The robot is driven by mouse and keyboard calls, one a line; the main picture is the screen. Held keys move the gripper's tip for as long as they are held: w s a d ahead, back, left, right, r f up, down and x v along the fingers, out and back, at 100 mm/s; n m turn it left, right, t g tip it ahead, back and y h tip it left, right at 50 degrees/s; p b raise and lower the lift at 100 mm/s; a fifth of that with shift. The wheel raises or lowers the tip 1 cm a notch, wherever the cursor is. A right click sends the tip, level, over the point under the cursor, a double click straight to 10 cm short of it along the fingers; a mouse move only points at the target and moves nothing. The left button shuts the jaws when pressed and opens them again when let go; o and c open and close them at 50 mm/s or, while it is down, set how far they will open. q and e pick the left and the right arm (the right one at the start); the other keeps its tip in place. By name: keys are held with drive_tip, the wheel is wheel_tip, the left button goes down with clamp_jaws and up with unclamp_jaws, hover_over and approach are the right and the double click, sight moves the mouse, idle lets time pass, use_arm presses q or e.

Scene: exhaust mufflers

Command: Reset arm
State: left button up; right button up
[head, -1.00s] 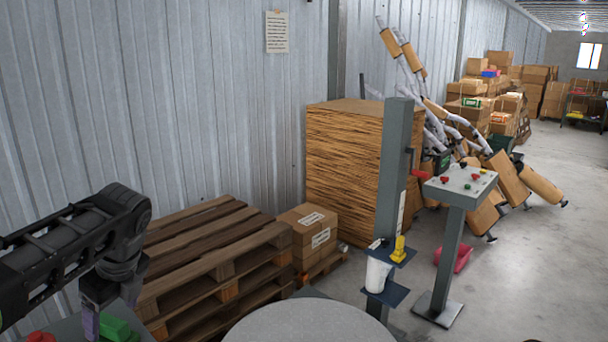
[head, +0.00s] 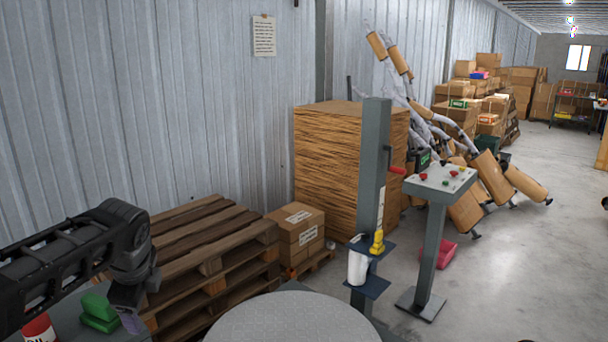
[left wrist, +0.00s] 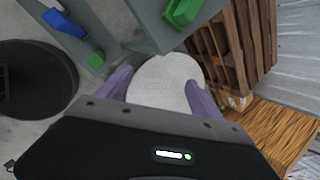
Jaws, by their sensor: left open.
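My left gripper (head: 132,318) is at the lower left of the head view, at the end of the black arm from the left. Its fingertips are partly cut off by the bottom edge. In the left wrist view its two purple fingers (left wrist: 160,94) stand wide apart, with nothing held between them. A pale round top (left wrist: 165,85) shows beyond and between the fingers; I cannot tell its distance. My right gripper is in neither view.
Green blocks (head: 99,312) and a red can (head: 39,329) sit beside the left arm. A wooden pallet stack (head: 215,255) stands behind it. A round grey top (head: 290,320) is in front.

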use_arm(q)
drive_tip(key=w+d+f+n+t+h, duration=0.1)
drive_tip(key=d+f+n+h, duration=0.2)
drive_tip(key=d+f+n, duration=0.55)
drive_tip(key=w+d+f+n+h, duration=0.1)
drive_tip(key=d+f+n+h, duration=0.2)
drive_tip(key=d+f, duration=1.05)
drive_tip(key=s+d+f+n+g, duration=0.2)
drive_tip(key=s+f+n, duration=0.1)
drive_tip(key=s+f, duration=0.9)
drive_tip(key=s+d+f+n+g, duration=0.2)
drive_tip(key=s+f+n, duration=0.2)
drive_tip(key=s+f, duration=0.8)
drive_tip(key=s, duration=0.4)
drive_tip(key=shift+s+d+f+g+h, duration=0.2)
drive_tip(key=shift+s+d+g+h, duration=0.1)
drive_tip(key=shift+h, duration=0.1)
